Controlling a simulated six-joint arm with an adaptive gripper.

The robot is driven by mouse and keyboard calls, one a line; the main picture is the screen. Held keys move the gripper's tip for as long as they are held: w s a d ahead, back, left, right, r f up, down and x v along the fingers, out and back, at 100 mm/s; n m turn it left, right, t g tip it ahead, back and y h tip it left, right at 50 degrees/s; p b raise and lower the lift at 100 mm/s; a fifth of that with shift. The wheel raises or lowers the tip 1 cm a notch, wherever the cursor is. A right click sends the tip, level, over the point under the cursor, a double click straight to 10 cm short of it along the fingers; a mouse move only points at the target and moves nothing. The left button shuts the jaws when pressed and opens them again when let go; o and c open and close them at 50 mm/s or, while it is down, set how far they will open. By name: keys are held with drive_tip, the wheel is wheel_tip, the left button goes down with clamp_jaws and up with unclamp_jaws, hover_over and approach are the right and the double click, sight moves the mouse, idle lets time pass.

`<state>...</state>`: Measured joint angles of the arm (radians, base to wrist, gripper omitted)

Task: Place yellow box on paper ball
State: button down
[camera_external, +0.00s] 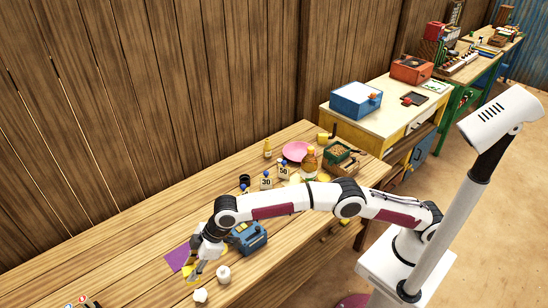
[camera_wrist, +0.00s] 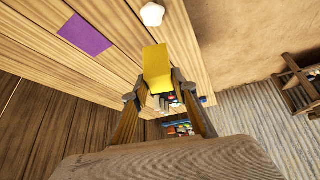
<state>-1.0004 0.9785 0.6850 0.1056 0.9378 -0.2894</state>
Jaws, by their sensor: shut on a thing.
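My gripper (camera_external: 196,266) is at the left end of the long wooden table, pointing down. It is shut on the yellow box (camera_wrist: 157,65), which sits between the fingers in the wrist view; a yellow patch of it shows at the fingertips in the external view (camera_external: 189,272). A white crumpled lump, which looks like the paper ball (camera_external: 200,295), lies on the table near the front, a little below the gripper in the picture. A white lump also shows at the top of the wrist view (camera_wrist: 152,14), apart from the box. How high the box is above the table is hard to tell.
A white rounded object (camera_external: 223,274) stands right of the gripper. A purple sheet (camera_external: 178,257) lies just behind it. A blue box-like item (camera_external: 249,238) stands right of it, under my arm. Bottles, number cards and a pink plate (camera_external: 295,151) are farther right. The table's left part is mostly clear.

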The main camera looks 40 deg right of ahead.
drive_tip(key=shift+d+m, duration=0.1)
drive_tip(key=shift+m, duration=0.3)
drive_tip(key=shift+f, duration=0.1)
hover_over(202, 293)
drive_tip(key=shift+f, duration=3.05)
drive_tip(key=shift+f, duration=1.85)
drive_tip(key=shift+f, duration=0.2)
drive_tip(key=c, duration=1.6)
unclamp_jaws()
